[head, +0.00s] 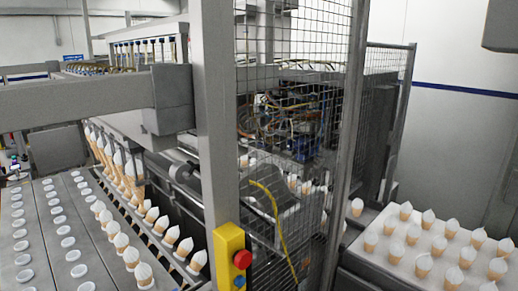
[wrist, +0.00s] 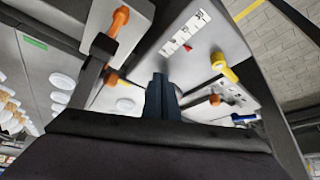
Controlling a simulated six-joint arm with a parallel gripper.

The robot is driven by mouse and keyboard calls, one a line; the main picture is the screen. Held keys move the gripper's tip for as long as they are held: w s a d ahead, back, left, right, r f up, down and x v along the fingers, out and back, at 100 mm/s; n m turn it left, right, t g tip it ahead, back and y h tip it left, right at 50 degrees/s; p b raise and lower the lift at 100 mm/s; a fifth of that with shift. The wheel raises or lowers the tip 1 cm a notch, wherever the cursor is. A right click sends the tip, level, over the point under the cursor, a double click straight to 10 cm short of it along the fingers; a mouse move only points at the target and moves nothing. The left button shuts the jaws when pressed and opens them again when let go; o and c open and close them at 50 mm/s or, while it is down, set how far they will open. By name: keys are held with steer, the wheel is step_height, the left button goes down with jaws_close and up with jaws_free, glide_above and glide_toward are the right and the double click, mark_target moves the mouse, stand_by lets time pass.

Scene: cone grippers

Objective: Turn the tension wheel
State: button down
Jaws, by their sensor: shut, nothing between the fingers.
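In the wrist view my gripper (wrist: 160,80) is shut and empty, its dark fingers together in the middle of the picture. Beyond the fingertips is a pale panel (wrist: 215,30) with a white scale strip (wrist: 185,34) bearing a red pointer (wrist: 187,46). An orange handle (wrist: 119,20) stands up left of the fingers, and a yellow-ended lever (wrist: 223,68) is to their right. I cannot tell for sure which part is the tension wheel; it may be hidden behind the fingers or the gripper body. My gripper cannot be made out in the head view.
In the head view, rows of filled cones (head: 120,240) lie beside a conveyor of white lids (head: 65,243). A grey post (head: 212,120) carries a yellow box with a red button (head: 242,259). Mesh fencing (head: 300,60) encloses machinery. More cones stand on a right-hand table (head: 395,271).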

steer(key=shift+s+a+r, duration=0.1)
steer(key=shift+a, duration=0.15)
stand_by(0.5)
steer(key=shift+s+a+b, duration=0.25)
steer(key=shift+s+b, duration=0.3)
steer(key=shift+s, duration=0.4)
steer(key=shift+d, duration=0.15)
steer(key=shift+s+d, duration=0.15)
steer(key=shift+d, duration=0.05)
step_height(320, 180, up, 6)
steer(key=p, duration=0.3)
steer(key=shift+d, duration=0.1)
stand_by(0.3)
